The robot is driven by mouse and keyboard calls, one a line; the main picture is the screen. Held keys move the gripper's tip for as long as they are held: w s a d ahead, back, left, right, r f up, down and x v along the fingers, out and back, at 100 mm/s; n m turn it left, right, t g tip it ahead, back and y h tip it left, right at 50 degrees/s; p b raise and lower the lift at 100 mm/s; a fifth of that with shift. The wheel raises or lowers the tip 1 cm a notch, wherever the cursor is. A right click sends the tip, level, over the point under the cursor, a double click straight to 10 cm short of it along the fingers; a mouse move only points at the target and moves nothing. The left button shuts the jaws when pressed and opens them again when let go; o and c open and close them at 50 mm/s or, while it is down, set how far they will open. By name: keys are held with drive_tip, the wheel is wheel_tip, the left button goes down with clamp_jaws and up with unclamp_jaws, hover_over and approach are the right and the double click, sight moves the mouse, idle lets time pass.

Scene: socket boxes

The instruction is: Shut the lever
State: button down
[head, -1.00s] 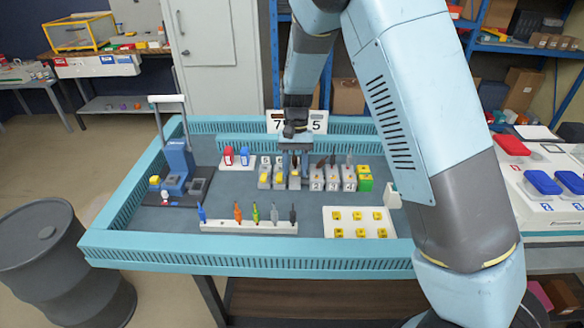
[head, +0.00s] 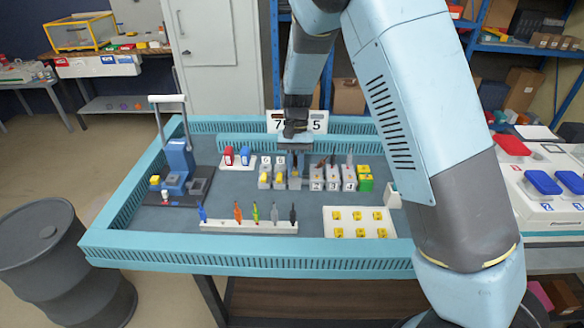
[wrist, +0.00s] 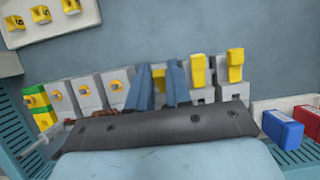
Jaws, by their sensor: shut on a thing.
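A row of grey boxes (head: 279,181) stands in the blue-rimmed tray, several with levers. My gripper (head: 295,163) is over the third box from the left. In the wrist view my gripper (wrist: 166,88) has its two blue fingers close around a small yellow lever piece (wrist: 158,76) on that box. The fingers hide most of this lever, so its exact angle cannot be told. Two boxes beside it carry yellow levers (wrist: 235,65). On the other side, several grey boxes (wrist: 87,92) have round orange-yellow parts on their faces; dark levers stand up from them in the head view.
A green and yellow box (head: 365,184) ends the row. Red and blue pieces (head: 237,156) sit on a white holder at left. Colored tools stand in a white rack (head: 249,227) in front, beside a white plate with yellow pieces (head: 338,216). The tray rim (head: 240,260) surrounds all this.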

sight(295, 186)
drive_tip(key=shift+s+f+t, duration=0.15)
drive_tip(key=shift+s+t, duration=0.2)
drive_tip(key=shift+t, duration=0.45)
drive_tip(key=shift+s+f+t, duration=0.15)
drive_tip(key=shift+s+t, duration=0.15)
drive_tip(key=shift+t, duration=0.5)
drive_tip(key=shift+s+f+t, duration=0.25)
drive_tip(key=shift+f+t, duration=0.15)
drive_tip(key=shift+t, duration=0.6)
drive_tip(key=shift+s+f+t, duration=0.25)
drive_tip(key=shift+f+t, duration=0.1)
drive_tip(key=shift+t, duration=0.65)
drive_tip(key=shift+f+t, duration=0.15)
drive_tip(key=shift+t, duration=0.15)
drive_tip(key=c, duration=1)
unclamp_jaws()
drive_tip(key=shift+c, duration=0.2)
drive_tip(key=shift+r, duration=0.25)
drive_tip(key=v, duration=1.3)
drive_tip(key=shift+d, duration=0.25)
drive_tip(key=shift+r, duration=0.15)
